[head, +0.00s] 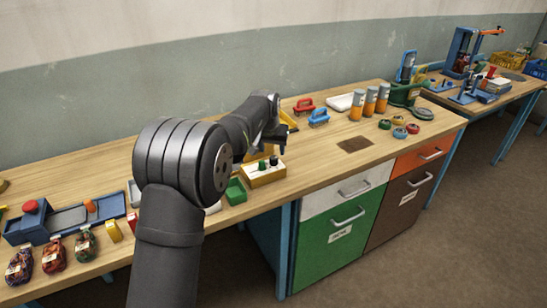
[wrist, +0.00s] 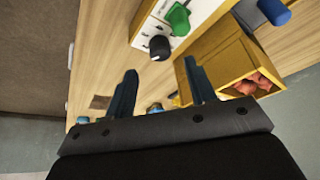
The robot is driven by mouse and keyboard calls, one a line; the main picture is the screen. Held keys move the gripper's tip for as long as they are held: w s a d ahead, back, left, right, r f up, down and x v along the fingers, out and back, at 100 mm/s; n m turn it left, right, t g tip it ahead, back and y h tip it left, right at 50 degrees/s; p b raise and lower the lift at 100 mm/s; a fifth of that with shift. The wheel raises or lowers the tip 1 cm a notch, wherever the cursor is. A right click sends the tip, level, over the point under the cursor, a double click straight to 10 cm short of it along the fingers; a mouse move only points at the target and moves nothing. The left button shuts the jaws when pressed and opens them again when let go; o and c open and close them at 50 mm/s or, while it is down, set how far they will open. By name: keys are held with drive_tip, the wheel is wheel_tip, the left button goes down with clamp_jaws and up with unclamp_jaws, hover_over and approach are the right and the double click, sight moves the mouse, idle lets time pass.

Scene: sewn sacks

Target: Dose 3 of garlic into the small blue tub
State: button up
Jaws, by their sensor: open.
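My gripper (wrist: 160,88) is open, with nothing between its two dark fingers in the wrist view. In the head view my gripper (head: 274,136) is partly hidden by my arm, above the yellow-and-white box. That box (head: 266,173) has a green and a black knob on top. In the wrist view the box's white face (wrist: 155,22) carries the green knob (wrist: 179,18) and black knob (wrist: 159,47), apart from the fingers. A yellow bin (wrist: 228,62) beside the right finger holds reddish pieces (wrist: 252,84). I cannot single out garlic or the small blue tub; labels are unreadable.
A green tray (head: 236,191) stands left of the box. Several tagged net sacks (head: 53,256) lie at the front left, near a blue fixture (head: 28,229). Orange-and-grey canisters (head: 370,99) stand farther right.

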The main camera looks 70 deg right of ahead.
sight(273, 157)
drive_tip(key=x, duration=0.6)
drive_tip(key=shift+c, duration=0.4)
drive_tip(key=c, duration=0.9)
drive_tip(key=shift+m, duration=0.4)
drive_tip(key=shift+w+m+g, duration=0.1)
drive_tip(key=shift+m+g, duration=0.45)
drive_tip(key=shift+m, duration=0.7)
drive_tip(key=shift+w+m+g, duration=0.1)
drive_tip(key=shift+m+g, duration=0.45)
drive_tip(key=shift+m, duration=0.7)
drive_tip(key=shift+y, duration=0.3)
drive_tip(key=o, duration=1)
